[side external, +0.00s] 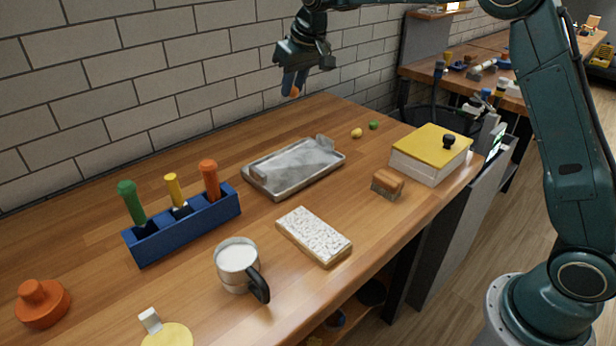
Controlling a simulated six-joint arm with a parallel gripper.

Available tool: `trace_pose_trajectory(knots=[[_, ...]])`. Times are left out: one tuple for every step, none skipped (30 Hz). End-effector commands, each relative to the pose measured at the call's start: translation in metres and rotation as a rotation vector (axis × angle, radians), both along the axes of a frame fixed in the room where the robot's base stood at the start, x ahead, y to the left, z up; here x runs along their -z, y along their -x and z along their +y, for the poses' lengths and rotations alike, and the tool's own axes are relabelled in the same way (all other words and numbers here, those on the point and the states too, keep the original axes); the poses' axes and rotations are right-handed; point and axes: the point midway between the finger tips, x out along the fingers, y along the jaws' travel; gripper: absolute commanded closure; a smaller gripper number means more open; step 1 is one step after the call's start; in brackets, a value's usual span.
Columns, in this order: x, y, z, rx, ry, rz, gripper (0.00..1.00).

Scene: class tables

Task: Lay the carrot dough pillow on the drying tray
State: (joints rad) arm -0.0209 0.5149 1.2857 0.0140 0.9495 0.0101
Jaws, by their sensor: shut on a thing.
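My gripper (294,83) is high above the back of the table, near the brick wall. It is shut on a small orange thing, the carrot dough pillow (295,92), of which only the lower end shows below the fingers. The drying tray (262,182) is a grey metal tray with a pale, flour-like surface and a raised tab at its far right corner. It lies flat on the table below my gripper, and the held pillow is well clear of it. A yellow piece (357,133) and a green piece (374,125) lie on the wood behind the tray's right end.
A blue rack (185,225) with upright-handled tools stands left of the tray. A mug (238,265), a white speckled block (314,236), a wooden-topped brush (387,183) and a yellow-lidded box (432,150) stand in front and right. An orange knobbed thing (42,302) sits far left.

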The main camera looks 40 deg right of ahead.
Motion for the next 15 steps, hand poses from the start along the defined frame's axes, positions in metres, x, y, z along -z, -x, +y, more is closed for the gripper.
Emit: trace_pose_trajectory(knots=[[0.007, 0.000, 0.000, 0.000, 0.000, 0.002, 0.96], [0.012, 0.001, 0.000, -0.001, 0.000, 0.004, 0.96], [0.018, 0.001, 0.000, -0.001, 0.000, 0.003, 0.96], [0.024, 0.001, 0.000, -0.001, 0.000, 0.004, 0.96], [0.029, 0.001, 0.000, -0.001, 0.000, 0.005, 0.96], [0.037, 0.001, 0.000, -0.001, 0.000, 0.005, 0.96], [0.043, 0.001, 0.000, -0.001, 0.000, 0.005, 0.96], [0.048, 0.001, 0.000, -0.001, 0.000, 0.005, 0.96], [0.056, 0.001, 0.000, -0.001, 0.000, 0.004, 0.96], [0.061, 0.001, 0.000, -0.001, 0.000, 0.005, 0.96], [0.067, 0.001, 0.000, -0.001, 0.000, 0.004, 0.96], [0.075, 0.001, 0.000, -0.001, -0.001, 0.005, 0.96], [0.081, 0.001, 0.000, -0.001, -0.001, 0.005, 0.96], [0.086, 0.001, 0.000, -0.002, 0.000, 0.004, 0.96], [0.094, 0.001, 0.000, -0.002, 0.000, 0.005, 0.96]])
